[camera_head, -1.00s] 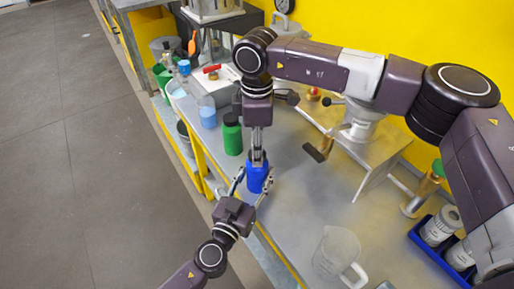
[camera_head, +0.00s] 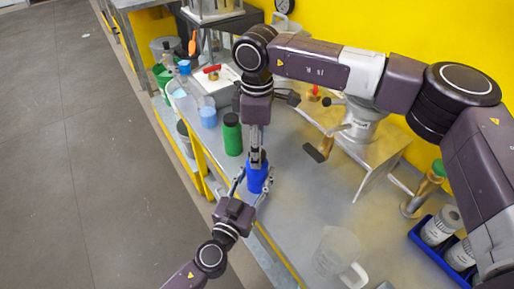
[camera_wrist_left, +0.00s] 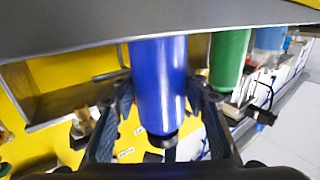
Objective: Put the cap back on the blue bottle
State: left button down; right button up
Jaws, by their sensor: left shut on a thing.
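The blue bottle (camera_head: 256,179) stands upright at the near edge of the grey bench. My left gripper (camera_head: 253,184) is shut on it, one finger on each side. In the left wrist view the bottle (camera_wrist_left: 160,85) appears upside down between the left fingers, with a dark piece (camera_wrist_left: 163,139), perhaps the cap, at its top end. My right gripper (camera_head: 257,155) points straight down at the bottle's top. A dark piece shows between its fingers there. I cannot tell whether the right fingers are closed on the cap or how the cap sits.
A green bottle (camera_head: 232,134) stands close behind the blue one, with a beaker of blue liquid (camera_head: 207,112) further back. A clear jug (camera_head: 337,252) stands to the right.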

notch_tip(320, 180, up, 4)
jog(key=shift+r, duration=0.1)
dwell(0.4)
